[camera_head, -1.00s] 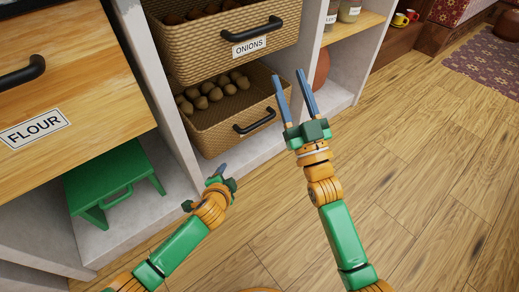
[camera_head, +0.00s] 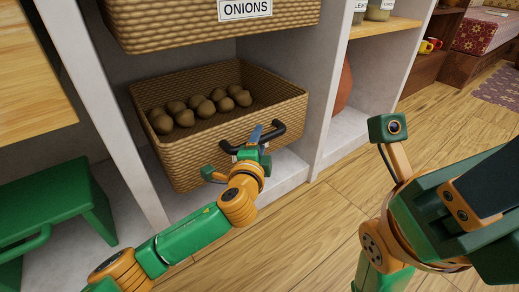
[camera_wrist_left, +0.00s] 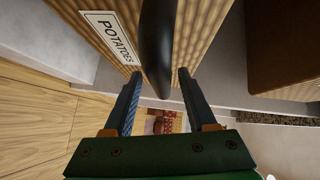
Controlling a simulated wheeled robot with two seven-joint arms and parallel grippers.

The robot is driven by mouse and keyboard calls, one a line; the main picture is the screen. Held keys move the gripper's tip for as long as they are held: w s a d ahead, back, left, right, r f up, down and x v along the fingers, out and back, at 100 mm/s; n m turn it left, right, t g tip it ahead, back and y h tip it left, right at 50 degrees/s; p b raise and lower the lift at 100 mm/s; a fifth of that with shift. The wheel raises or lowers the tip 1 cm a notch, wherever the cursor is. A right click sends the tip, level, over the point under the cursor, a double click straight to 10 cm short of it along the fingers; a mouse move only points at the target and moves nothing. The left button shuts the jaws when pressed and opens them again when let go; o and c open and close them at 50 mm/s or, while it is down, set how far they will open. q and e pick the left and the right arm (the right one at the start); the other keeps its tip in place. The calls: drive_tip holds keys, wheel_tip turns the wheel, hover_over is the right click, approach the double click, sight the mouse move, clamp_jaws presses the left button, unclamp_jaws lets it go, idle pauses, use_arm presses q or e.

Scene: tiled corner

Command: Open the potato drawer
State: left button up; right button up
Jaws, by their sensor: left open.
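The potato drawer (camera_head: 225,140) is a woven basket low in the shelf unit, with several potatoes (camera_head: 180,112) visible inside. Its black handle (camera_head: 283,129) is on the front. My left gripper (camera_head: 254,138) is at that handle, open. In the left wrist view, the dark handle (camera_wrist_left: 157,48) stands between the two open fingers of my left gripper (camera_wrist_left: 160,88), and the POTATOES label (camera_wrist_left: 110,37) is beside it. I cannot tell whether the fingers touch the handle. My right gripper (camera_head: 450,215) is large and close at the right; its fingertips do not show clearly.
The ONIONS basket (camera_head: 200,28) is directly above. A green stool (camera_head: 55,215) stands at the left. White dividers (camera_head: 340,70) flank the drawer, with an orange-brown pot (camera_head: 344,85) to its right. The wooden floor (camera_head: 300,235) in front is clear.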

use_arm(q)
drive_tip(key=shift+w+r, duration=0.1)
clamp_jaws()
idle(1.4)
